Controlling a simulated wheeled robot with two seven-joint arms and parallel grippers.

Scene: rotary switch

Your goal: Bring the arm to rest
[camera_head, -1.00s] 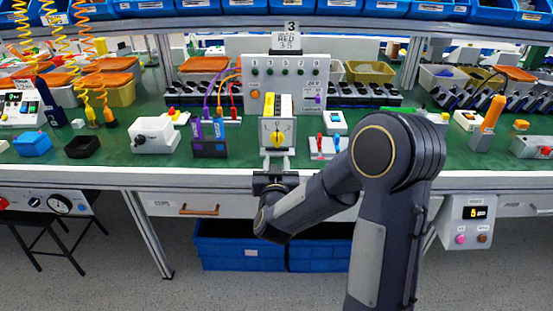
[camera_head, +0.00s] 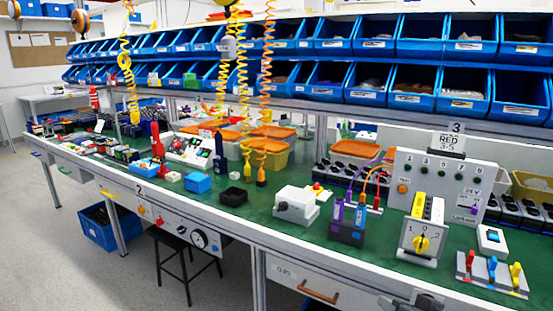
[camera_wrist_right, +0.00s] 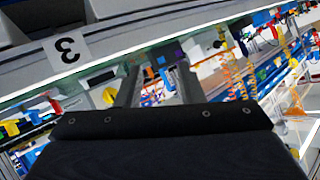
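The knob's exact setting is too small to tell. My right gripper (camera_head: 415,299) barely shows at the bottom edge of the head view, below and apart from the switch. In the right wrist view, the two fingers of my right gripper (camera_wrist_right: 157,75) stand apart with nothing between them. My left gripper is in neither view.
A control panel (camera_head: 437,187) stands behind the switch. A small base with red, blue and yellow levers (camera_head: 492,272) is to its right; a dark block with purple plugs (camera_head: 347,228) is to its left. A drawer handle (camera_head: 319,291) juts from the bench front.

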